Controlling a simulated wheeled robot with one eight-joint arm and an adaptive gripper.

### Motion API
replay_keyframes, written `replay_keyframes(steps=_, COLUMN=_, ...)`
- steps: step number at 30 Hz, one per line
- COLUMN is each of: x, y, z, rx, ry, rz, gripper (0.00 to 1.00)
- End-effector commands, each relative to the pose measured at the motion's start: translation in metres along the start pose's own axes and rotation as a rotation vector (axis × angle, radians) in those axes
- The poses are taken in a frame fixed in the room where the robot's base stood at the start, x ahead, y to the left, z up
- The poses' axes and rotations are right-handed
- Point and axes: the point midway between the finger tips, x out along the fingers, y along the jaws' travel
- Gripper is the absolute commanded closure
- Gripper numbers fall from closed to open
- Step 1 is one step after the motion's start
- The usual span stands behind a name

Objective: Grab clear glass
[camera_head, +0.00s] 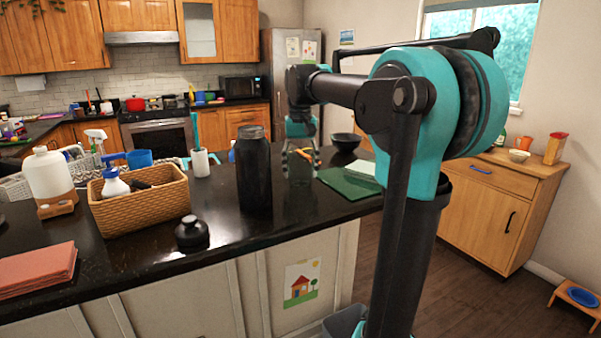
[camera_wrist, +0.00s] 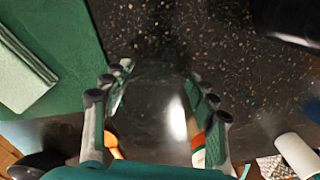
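The clear glass (camera_head: 300,174) stands on the dark counter, right of the black bottle, and is hard to make out. My gripper (camera_head: 299,153) points down at its upper part in the head view. In the wrist view the transparent glass (camera_wrist: 157,105) lies between my two spread fingers (camera_wrist: 158,98). The fingers are wide apart, one on each side of it. Whether either finger touches the glass cannot be told.
A tall black bottle (camera_head: 254,170) stands just left of the glass. A green mat (camera_head: 347,183) with a pale folded cloth (camera_head: 361,170) lies to the right, near a dark bowl (camera_head: 346,142). A wicker basket (camera_head: 140,207) and black lid (camera_head: 191,233) are further left.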

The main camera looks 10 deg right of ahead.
Motion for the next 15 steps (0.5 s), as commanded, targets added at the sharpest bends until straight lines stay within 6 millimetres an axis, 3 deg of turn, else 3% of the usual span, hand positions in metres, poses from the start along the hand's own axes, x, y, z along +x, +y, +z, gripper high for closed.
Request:
replay_keyframes(steps=1, x=-0.0001, y=0.0000, z=0.0000, rx=0.000, ry=0.000, rz=0.000, gripper=0.52)
replay_keyframes(steps=8, x=-0.0001, y=0.0000, z=0.0000, rx=0.000, ry=0.000, rz=0.000, gripper=0.79)
replay_keyframes(steps=15, x=-0.0008, y=0.0000, z=0.0000, rx=0.000, ry=0.000, rz=0.000, gripper=0.79)
